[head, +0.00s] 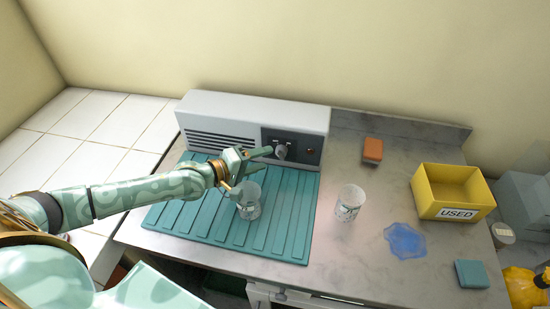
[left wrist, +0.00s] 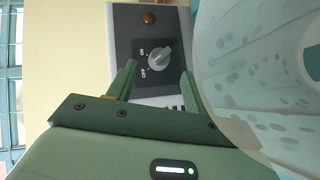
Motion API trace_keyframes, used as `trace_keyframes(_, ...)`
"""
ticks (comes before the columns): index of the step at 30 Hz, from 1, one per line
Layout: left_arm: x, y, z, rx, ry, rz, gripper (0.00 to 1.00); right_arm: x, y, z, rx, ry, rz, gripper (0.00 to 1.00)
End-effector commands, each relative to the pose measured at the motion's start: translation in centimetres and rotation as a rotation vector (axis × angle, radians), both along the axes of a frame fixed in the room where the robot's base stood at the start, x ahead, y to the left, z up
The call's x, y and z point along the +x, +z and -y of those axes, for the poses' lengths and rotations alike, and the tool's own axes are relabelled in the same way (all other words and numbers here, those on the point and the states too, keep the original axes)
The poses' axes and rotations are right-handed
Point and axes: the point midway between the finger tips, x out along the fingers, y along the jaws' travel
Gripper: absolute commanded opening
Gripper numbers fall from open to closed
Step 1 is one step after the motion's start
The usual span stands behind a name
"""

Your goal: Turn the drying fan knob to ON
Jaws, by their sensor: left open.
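The drying fan is a pale grey box (head: 220,115) at the back of the counter, with a dark control panel (head: 300,139). Its grey knob (head: 281,151) is partly hidden behind my left gripper (head: 262,159) in the head view. In the left wrist view the knob (left wrist: 158,58) shows beside the ON and OFF labels; which one it is set to is hard to tell. My left gripper (left wrist: 157,72) is open, its two fingers apart, with the knob seen in the gap beyond the fingertips. I cannot tell any contact. My right gripper is not in view.
A clear beaker (head: 249,203) stands on the teal drying mat (head: 212,222) below my gripper. A second beaker (head: 349,206), an orange sponge (head: 373,150), a blue puddle (head: 405,241), a yellow USED bin (head: 453,192) and a teal sponge (head: 471,273) are to the right.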

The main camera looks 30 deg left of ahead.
Motion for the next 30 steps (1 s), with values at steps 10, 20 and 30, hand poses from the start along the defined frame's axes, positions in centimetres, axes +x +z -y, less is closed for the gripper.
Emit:
trace_keyframes(10, 4.0, -1.2, 2.2, 0.000, 0.000, 0.000, 0.51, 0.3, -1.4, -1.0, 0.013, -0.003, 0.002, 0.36)
trace_keyframes(20, 4.2, -1.2, 2.3, 0.001, 0.000, -0.001, 0.43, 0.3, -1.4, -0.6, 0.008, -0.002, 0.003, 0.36)
trace_keyframes(30, 4.1, -1.1, 2.2, 0.006, 0.001, -0.002, 0.07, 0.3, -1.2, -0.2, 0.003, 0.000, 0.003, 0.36)
